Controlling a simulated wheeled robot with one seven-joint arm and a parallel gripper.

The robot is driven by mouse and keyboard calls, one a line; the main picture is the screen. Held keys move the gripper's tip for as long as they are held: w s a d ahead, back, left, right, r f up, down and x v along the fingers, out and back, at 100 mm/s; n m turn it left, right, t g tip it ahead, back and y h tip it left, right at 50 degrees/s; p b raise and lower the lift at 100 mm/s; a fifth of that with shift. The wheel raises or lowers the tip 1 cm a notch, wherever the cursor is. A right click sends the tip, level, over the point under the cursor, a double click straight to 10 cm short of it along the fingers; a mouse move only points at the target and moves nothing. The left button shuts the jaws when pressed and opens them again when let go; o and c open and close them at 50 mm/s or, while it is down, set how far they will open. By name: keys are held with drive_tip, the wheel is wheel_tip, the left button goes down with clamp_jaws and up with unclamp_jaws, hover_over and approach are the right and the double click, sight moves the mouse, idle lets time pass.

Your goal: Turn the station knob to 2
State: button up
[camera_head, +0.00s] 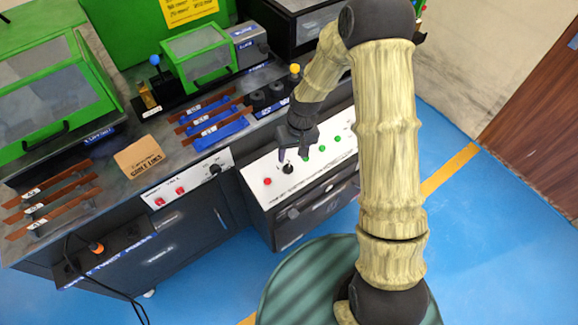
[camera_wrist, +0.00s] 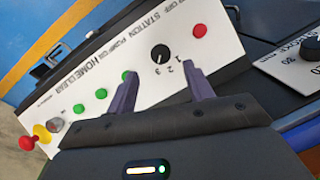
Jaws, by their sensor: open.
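The station knob (camera_wrist: 160,54) is a round black dial with a small white pointer mark, on a white panel (camera_wrist: 222,62). The digits 1, 2 and 3 are printed beside it, on the side facing my gripper. I cannot tell surely which digit the mark points at. In the head view the knob (camera_head: 288,169) is on the sloped front panel (camera_head: 258,167). My gripper (camera_wrist: 160,74) is open, with its two purple-grey fingers apart and nothing between them. The fingertips appear on either side of the knob's digits, short of the knob. In the head view my gripper (camera_head: 293,153) is just above the panel.
A red button (camera_wrist: 200,31) is on one side of the knob, and several green buttons (camera_wrist: 101,93) on the other. A red and yellow stop control (camera_wrist: 26,143) is at the panel's far end. Another black knob (camera_head: 215,169) is on the neighbouring panel.

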sight(288, 169)
drive_tip(key=f, duration=0.4)
drive_tip(key=a+f, duration=0.1)
drive_tip(key=f, duration=0.1)
drive_tip(key=shift+s+f, duration=0.15)
drive_tip(key=shift+f, duration=0.35)
drive_tip(key=shift+a, duration=0.1)
drive_tip(key=shift+a, duration=0.15)
drive_tip(key=c, duration=1)
drive_tip(key=shift+a, duration=0.1)
drive_tip(key=shift+d, duration=0.25)
